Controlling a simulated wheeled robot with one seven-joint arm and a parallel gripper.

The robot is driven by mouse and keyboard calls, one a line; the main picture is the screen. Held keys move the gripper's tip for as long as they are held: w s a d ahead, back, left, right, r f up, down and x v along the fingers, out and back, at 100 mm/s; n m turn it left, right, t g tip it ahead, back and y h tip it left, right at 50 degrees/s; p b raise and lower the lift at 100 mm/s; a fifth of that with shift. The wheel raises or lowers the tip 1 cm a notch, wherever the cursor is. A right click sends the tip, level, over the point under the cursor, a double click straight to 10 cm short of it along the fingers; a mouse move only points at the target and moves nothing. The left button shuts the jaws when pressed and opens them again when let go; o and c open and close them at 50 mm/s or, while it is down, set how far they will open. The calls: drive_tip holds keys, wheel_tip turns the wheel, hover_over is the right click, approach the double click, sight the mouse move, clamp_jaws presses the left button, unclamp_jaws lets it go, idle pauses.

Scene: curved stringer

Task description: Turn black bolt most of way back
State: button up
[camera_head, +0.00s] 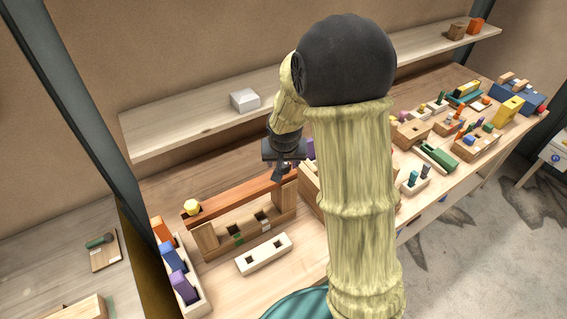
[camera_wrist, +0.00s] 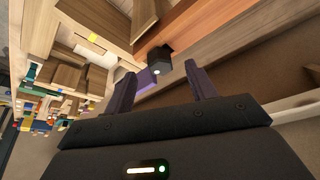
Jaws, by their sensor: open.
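The black bolt (camera_wrist: 159,60) shows in the wrist view as a dark block-like head on the reddish-brown wooden strip (camera_wrist: 190,30). My gripper (camera_wrist: 163,76) is open, with its two purple fingers apart. The bolt head appears between the fingers, a little beyond the tips; I cannot tell whether either finger touches it. In the head view my gripper (camera_head: 281,176) is over the right end of the reddish strip (camera_head: 235,198). The black bolt cannot be made out there behind the gripper. A yellow bolt (camera_head: 192,207) stands at the strip's left end.
A pale block with holes (camera_head: 264,254) lies in front of the wooden fixture (camera_head: 215,239). A white tray with coloured pieces (camera_head: 190,290) stands at left. A shelf (camera_head: 180,131) with a white box (camera_head: 245,100) runs behind. Many toy-like parts crowd the bench to the right.

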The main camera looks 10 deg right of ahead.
sight(285, 165)
drive_tip(key=shift+x, duration=1.75)
drive_tip(key=c, duration=1.2)
drive_tip(key=shift+s+d+r+n+p, duration=0.2)
drive_tip(key=shift+n+p, duration=0.3)
drive_tip(key=shift+p, duration=0.6)
drive_tip(key=shift+w+r+n+y+p, duration=0.15)
drive_tip(key=shift+n+y+p, duration=0.55)
drive_tip(key=shift+p, duration=0.4)
drive_tip(key=n+p, duration=0.2)
drive_tip(key=p, duration=0.1)
drive_tip(key=n+y+p, duration=0.1)
drive_tip(key=n+p, duration=0.2)
drive_tip(key=p, duration=0.1)
drive_tip(key=shift+d+r+y, duration=0.1)
drive_tip(key=shift+d+y, duration=0.1)
drive_tip(key=shift+y, duration=0.1)
drive_tip(key=shift+w+f+n, duration=0.1)
drive_tip(key=shift+f+n, duration=0.15)
drive_tip(key=shift+n, duration=0.05)
